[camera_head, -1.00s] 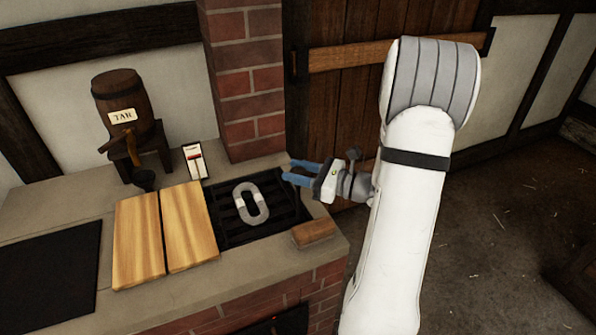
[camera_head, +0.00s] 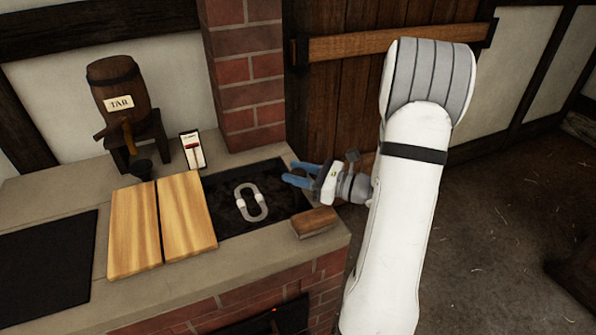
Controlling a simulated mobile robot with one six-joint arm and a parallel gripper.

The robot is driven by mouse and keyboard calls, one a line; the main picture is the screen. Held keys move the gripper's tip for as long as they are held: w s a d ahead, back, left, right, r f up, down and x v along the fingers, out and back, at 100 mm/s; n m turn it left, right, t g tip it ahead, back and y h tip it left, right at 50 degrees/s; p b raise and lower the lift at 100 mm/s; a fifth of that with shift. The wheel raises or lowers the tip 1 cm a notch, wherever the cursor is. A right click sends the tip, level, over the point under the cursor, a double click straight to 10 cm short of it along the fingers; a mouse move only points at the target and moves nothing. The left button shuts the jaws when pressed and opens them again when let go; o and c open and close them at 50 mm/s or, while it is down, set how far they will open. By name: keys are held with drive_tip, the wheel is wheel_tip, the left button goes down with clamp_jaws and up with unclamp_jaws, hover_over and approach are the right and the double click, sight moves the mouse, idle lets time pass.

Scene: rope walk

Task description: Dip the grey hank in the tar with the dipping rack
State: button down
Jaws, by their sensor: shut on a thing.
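The grey hank (camera_head: 243,208) is a pale loop in the black tar (camera_head: 226,223) of the trough at the counter's right end. Parts of the loop look darker, as if partly under the surface. The bars of the dipping rack do not show now; the tar hides them. My gripper (camera_head: 297,176), with blue fingers, is at the trough's right edge, just right of the hank. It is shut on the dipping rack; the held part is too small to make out.
Two wooden boards (camera_head: 160,225) lie left of the trough. A tar barrel (camera_head: 120,92) stands on a dark stand behind them, beside a small white gauge (camera_head: 193,151) with a red mark. A brown wooden block (camera_head: 314,221) sits on the front right ledge. A brick pillar (camera_head: 245,80) rises behind the trough.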

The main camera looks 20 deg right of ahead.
drive_tip(key=c, duration=0.9)
unclamp_jaws()
drive_tip(key=shift+c, duration=0.2)
drive_tip(key=shift+d, duration=0.1)
drive_tip(key=v, duration=0.7)
drive_tip(key=shift+s+d, duration=0.25)
drive_tip(key=shift+s, duration=0.05)
drive_tip(key=shift+c, duration=0.4)
